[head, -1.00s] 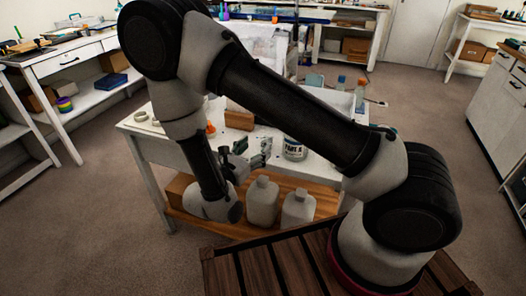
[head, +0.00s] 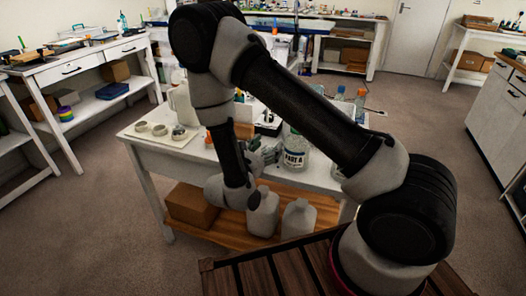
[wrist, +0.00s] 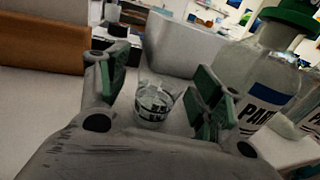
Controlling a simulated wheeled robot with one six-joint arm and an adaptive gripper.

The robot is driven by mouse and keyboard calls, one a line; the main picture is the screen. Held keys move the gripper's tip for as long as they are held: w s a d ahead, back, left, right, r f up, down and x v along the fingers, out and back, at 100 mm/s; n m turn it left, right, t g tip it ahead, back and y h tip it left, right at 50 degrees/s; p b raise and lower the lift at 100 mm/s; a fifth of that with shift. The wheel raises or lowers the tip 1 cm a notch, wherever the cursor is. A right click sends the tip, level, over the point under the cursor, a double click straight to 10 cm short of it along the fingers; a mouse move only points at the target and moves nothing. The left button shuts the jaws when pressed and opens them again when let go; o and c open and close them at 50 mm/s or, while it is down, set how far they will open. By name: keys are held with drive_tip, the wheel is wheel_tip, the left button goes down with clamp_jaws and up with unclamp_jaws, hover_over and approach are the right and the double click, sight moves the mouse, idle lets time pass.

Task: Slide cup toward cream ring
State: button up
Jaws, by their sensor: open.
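A clear cup (wrist: 153,104) with dark markings stands upright on the white table in the wrist view. My gripper (wrist: 158,88) is open, with its green-padded fingers to the left and right of the cup, which shows beyond and between them. I cannot tell whether either finger touches it. In the head view my gripper (head: 262,156) is low over the table's front part, and the cup cannot be made out there. Small pale rings lie on a white sheet at the table's left: a cream one (head: 141,127), another (head: 159,129) and a greyer one (head: 179,132).
A large bottle labelled "PART A" (wrist: 262,80) with a green cap stands close to the right finger; it also shows in the head view (head: 296,150). A brown block (wrist: 42,42) and a pale grey bin (wrist: 185,45) stand behind. Jugs (head: 264,212) are on the lower shelf.

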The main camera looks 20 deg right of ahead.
drive_tip(key=c, duration=1.1)
drive_tip(key=shift+w, duration=0.1)
